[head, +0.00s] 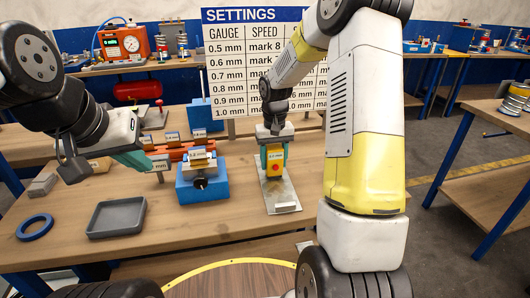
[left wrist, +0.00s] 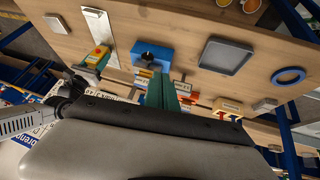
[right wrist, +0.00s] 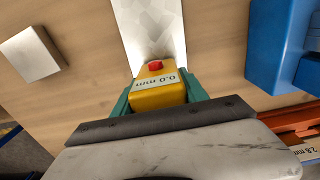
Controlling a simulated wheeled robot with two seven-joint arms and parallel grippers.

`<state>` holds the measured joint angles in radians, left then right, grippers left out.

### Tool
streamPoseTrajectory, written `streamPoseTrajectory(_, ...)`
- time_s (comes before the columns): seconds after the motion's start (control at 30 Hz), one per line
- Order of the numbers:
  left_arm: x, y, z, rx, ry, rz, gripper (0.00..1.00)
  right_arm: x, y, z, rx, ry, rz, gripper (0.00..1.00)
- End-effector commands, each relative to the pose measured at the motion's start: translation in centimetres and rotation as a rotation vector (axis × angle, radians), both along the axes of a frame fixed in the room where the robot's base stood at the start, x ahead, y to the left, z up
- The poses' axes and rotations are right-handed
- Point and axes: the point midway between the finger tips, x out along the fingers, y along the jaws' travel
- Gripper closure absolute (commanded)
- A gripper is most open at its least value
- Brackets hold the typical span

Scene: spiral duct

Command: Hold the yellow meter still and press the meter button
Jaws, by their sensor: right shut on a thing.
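The yellow meter (head: 273,158) stands at the near end of my right arm, over a pale metal plate (head: 283,195) on the bench. In the right wrist view the meter (right wrist: 158,95) reads 0.0 mm and has a red button (right wrist: 154,65) on its face. My right gripper (right wrist: 158,98) is shut on the meter, one green finger on each side. My left gripper (head: 135,158) is off to the left of the meter, beyond a blue block. In the left wrist view its green fingers (left wrist: 162,92) are together with nothing visible between them.
A grey tray (head: 117,217) and a blue ring (head: 34,227) are at the left. A settings board (head: 232,70) stands behind.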

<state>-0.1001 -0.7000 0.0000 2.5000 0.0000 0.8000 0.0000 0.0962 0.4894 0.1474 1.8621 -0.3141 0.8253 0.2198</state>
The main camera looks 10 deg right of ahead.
Motion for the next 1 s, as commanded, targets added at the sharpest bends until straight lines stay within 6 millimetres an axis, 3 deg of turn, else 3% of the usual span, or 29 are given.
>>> streamPoseTrajectory(0.2,0.1,-0.1,-0.2,0.011,0.009,-0.01,1.0,0.0,0.0,0.0,0.0,-0.001,0.0,1.0)
streamPoseTrajectory(0.37,0.4,-0.6,-1.7,0.112,0.075,-0.101,1.0,0.0,0.0,0.0,0.0,-0.001,0.0,1.0)
streamPoseTrajectory(0.77,3.6,-3.0,-7.5,0.692,0.322,-0.624,1.0,0.0,0.0,0.0,0.0,-0.001,0.0,1.0)
streamPoseTrajectory(1.0,6.8,-6.8,-10.1,1.055,0.363,-0.959,1.0,0.0,0.0,0.0,0.0,-0.001,0.0,1.0)
